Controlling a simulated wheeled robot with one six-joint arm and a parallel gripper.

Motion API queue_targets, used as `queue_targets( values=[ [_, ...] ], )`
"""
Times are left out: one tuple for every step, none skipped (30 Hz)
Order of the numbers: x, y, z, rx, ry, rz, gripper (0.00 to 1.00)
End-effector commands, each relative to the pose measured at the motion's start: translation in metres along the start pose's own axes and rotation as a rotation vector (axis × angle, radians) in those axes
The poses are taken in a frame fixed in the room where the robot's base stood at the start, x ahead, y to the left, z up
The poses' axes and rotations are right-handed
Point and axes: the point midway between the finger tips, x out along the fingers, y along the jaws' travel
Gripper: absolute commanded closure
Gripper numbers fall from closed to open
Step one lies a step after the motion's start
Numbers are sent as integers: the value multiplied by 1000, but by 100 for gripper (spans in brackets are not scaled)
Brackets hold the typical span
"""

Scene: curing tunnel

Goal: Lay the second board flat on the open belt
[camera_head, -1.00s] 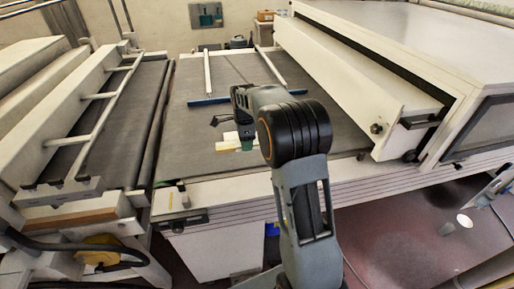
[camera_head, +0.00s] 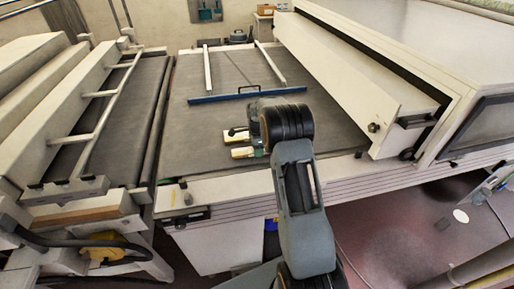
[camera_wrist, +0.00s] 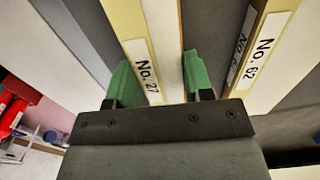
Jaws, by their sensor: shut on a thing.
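My gripper (camera_wrist: 157,66) has its green fingers on both sides of a pale board marked No. 27 (camera_wrist: 150,70) in the wrist view and is shut on it. A second pale board, marked No. 62 (camera_wrist: 263,50), lies to the right of it, with a dark gap between. In the head view my gripper (camera_head: 258,140) is low over the near part of the grey open belt (camera_head: 205,125). Two pale board ends show at its left. I cannot tell whether the held board touches the belt.
A blue bar (camera_head: 248,95) crosses the belt beyond my gripper, with two pale rails (camera_head: 207,68) behind it. The white tunnel housing (camera_head: 350,75) borders the belt on the right. Another machine with a dark belt (camera_head: 120,115) stands at left. The belt's near left is clear.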

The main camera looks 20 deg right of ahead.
Motion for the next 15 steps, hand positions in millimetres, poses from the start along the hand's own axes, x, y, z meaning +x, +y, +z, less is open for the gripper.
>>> queue_targets(
  values=[
    [1,0,0,0,0,0,77],
    [1,0,0,0,0,-1,77],
    [1,0,0,0,0,-1,77],
    [1,0,0,0,0,-1,77],
    [1,0,0,0,0,-1,77],
    [1,0,0,0,0,-1,77],
    [1,0,0,0,0,-1,77],
    [2,0,0,0,0,-1,77],
    [3,0,0,0,0,-1,77],
    [4,0,0,0,0,-1,77],
    [5,0,0,0,0,-1,77],
    [5,0,0,0,0,-1,52],
    [4,0,0,0,0,-1,49],
    [4,0,0,0,0,-1,46],
    [4,0,0,0,0,-1,42]
  ],
)
